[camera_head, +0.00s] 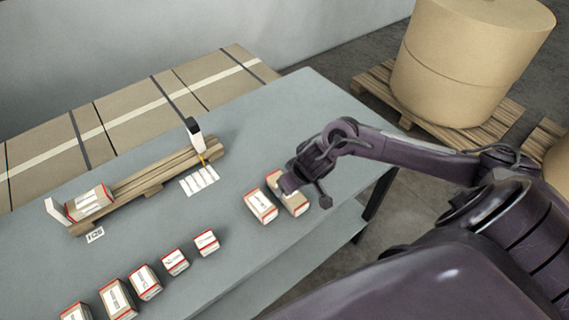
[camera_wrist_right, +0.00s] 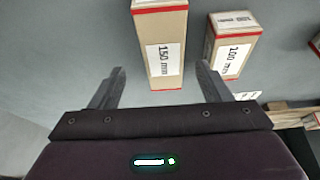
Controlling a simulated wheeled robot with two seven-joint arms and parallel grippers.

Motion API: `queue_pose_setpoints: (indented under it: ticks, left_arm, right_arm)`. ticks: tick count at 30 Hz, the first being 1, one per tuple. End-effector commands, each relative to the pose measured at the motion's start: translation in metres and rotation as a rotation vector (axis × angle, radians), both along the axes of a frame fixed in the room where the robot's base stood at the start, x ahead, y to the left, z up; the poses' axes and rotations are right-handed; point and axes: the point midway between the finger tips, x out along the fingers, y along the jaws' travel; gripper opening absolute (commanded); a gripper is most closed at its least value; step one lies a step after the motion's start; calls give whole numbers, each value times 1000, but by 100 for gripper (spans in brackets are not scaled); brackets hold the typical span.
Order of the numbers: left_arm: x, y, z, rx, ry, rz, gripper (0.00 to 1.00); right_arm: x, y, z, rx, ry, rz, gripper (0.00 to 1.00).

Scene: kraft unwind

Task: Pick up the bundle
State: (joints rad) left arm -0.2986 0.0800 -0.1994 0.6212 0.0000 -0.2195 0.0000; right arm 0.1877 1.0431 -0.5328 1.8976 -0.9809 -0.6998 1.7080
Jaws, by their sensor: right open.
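A brown block-shaped bundle with red edges and a white label (camera_head: 296,206) lies on the grey table, partly hidden by my right gripper (camera_head: 290,184). In the right wrist view a bundle labelled "150 mm" (camera_wrist_right: 164,45) shows between the fingers of my right gripper (camera_wrist_right: 160,72), which is open and empty. The fingers lie on either side of it in the picture; I cannot tell how far above it they are. A second bundle (camera_head: 261,206) lies just left; one labelled "100 mm" (camera_wrist_right: 231,48) shows at the right in the wrist view. My left gripper is not in view.
Several similar bundles (camera_head: 145,281) stand in a row along the near side of the grey table (camera_head: 330,105). A wooden rack (camera_head: 150,178) holds one bundle (camera_head: 90,203) at its left end. A large paper roll (camera_head: 470,60) stands on a pallet (camera_head: 380,85) beyond the table.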

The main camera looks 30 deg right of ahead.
Motion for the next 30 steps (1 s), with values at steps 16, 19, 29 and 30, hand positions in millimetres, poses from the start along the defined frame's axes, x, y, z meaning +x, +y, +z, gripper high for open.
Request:
queue_pose_setpoints:
  ticks: [16, 19, 29, 30]
  left_arm:
    - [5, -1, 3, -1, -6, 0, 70]
    - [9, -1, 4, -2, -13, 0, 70]
    - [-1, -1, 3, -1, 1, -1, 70]
    - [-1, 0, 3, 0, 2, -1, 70]
  right_arm:
    - [21, 6, -48, -1, -2, 0, 71]
    - [21, 6, -48, -1, -1, 0, 71]
    - [21, 6, -48, -1, -1, 0, 29]
    - [21, 6, -48, -1, -1, 0, 24]
